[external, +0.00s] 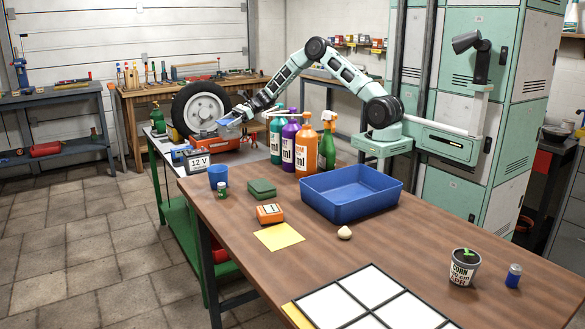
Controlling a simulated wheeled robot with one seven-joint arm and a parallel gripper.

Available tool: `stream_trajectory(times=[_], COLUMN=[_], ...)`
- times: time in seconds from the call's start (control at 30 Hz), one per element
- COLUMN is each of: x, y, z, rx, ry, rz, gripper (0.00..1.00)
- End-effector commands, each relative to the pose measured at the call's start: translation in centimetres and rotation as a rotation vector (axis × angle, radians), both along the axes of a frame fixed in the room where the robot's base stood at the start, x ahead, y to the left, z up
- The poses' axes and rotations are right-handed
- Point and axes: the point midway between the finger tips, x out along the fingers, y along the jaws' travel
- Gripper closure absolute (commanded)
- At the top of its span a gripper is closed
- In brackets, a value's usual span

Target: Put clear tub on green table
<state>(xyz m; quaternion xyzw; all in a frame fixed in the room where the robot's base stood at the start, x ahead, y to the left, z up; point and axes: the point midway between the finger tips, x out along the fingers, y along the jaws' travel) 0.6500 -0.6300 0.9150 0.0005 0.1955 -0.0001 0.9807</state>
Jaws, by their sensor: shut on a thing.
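My gripper (239,113) is at the end of my outstretched arm, above the green table's far part. It is shut on a small pale-blue, see-through thing, which looks like the clear tub (229,121). The tub is held close to the red tool on that table; I cannot tell whether it touches anything below. The green table (183,223) has green legs and a grey top, and stands behind and left of the brown table. Its top is partly hidden by the things on it.
A wheel (199,109), a red tool (216,139) and a 12 V battery (196,163) crowd the green table. Tall bottles (307,148) stand on the brown table (240,235) beside a blue bin (351,207). A blue cup (217,176) is near its left edge.

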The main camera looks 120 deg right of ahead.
Motion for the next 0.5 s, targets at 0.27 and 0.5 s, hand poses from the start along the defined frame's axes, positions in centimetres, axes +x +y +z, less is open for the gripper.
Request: stream_trajectory(times=[0.27,0.5], x=[0.0,0.1], y=[0.0,0.0], z=[-4.5,-7.7], rx=[0.002,-0.001], ry=[-0.001,-0.002], rz=[0.0,0.0], gripper=[0.55,0.55])
